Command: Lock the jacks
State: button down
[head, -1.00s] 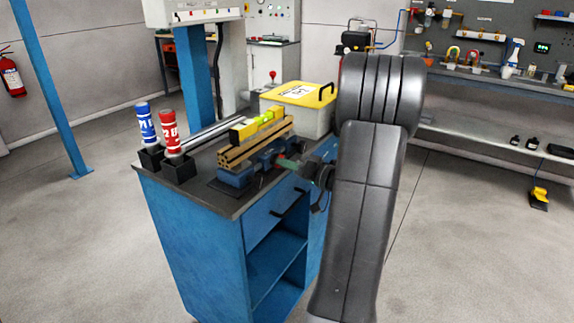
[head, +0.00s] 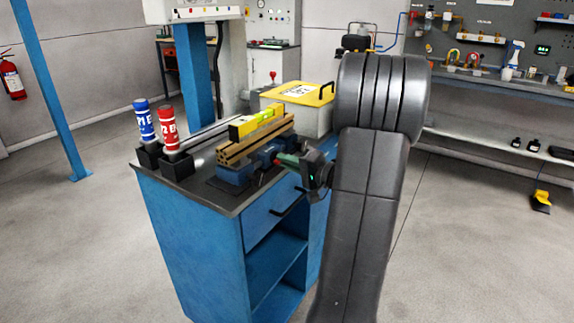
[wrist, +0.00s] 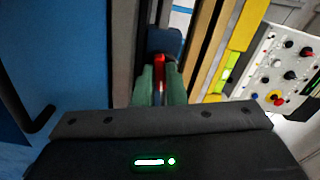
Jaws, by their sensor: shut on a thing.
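Two blue jacks stand under a tan slotted beam (head: 255,142) on the cabinet top; the near jack (head: 234,173) shows in the head view, the far one is partly hidden by the beam and my gripper. A yellow level (head: 257,122) lies on the beam. My gripper (head: 287,159) has green fingers and reaches in from the right at the far jack. In the wrist view its fingers (wrist: 160,82) are shut on a red lever (wrist: 159,62), just in front of a blue jack body (wrist: 163,40). The lever's lower part is hidden between the fingers.
The blue cabinet (head: 200,235) has a dark top (head: 205,160). A blue tube (head: 143,120) and a red tube (head: 167,128) stand in black holders at its left. A yellow-lidded box (head: 303,93) stands behind. Open floor lies to the right.

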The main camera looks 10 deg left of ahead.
jog(key=shift+m, duration=1.6)
jog(key=c, duration=1.5)
grip_release()
jog(key=v, duration=1.4)
jog(key=shift+r, duration=0.1)
jog(key=shift+w+a, duration=0.1)
jog(key=shift+a, duration=0.05)
jog(key=x, duration=1.3)
jog(key=shift+w+a, duration=0.1)
jog(key=shift+a, duration=0.2)
